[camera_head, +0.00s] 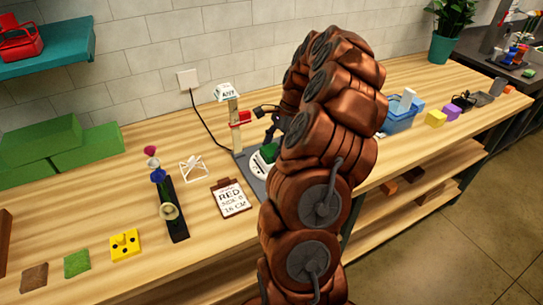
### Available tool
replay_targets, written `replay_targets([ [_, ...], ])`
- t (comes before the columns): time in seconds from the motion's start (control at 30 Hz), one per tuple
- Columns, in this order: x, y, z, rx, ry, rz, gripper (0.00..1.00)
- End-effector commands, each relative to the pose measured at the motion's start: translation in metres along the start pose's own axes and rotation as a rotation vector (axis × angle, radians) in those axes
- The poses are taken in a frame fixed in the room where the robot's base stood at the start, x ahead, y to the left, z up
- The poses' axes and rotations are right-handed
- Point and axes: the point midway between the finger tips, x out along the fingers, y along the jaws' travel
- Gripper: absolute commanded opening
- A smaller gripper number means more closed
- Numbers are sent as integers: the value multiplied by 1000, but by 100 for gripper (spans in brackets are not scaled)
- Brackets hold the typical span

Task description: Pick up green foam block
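A small green block (268,153) shows on the white-dialled device on the dark base, partly hidden behind my arm. Dark parts that look like my gripper (270,124) are just above it, left of my arm. Its fingertips are too small and too hidden to show whether they are open or touch the block. Larger green foam blocks (92,147) are stacked at the left against the wall, away from my gripper. I cannot tell which green block the task means. A flat green square (77,263) lies at the front left.
A post with a red clamp (240,118) stands close left of the gripper. A clipboard card (231,198), a black rack with flowers (174,208) and a yellow block (125,244) are on the wooden bench. A blue box (399,120) is to the right.

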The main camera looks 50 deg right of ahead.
Motion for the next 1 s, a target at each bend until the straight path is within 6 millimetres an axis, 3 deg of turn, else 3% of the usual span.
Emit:
replay_targets([
  [0.33, 0, 0, 0, 0, 0, 0, 20],
  [0.67, -3, 0, 1, -1, 0, -1, 20],
  [1.0, -28, -1, 11, -1, 3, -3, 20],
])
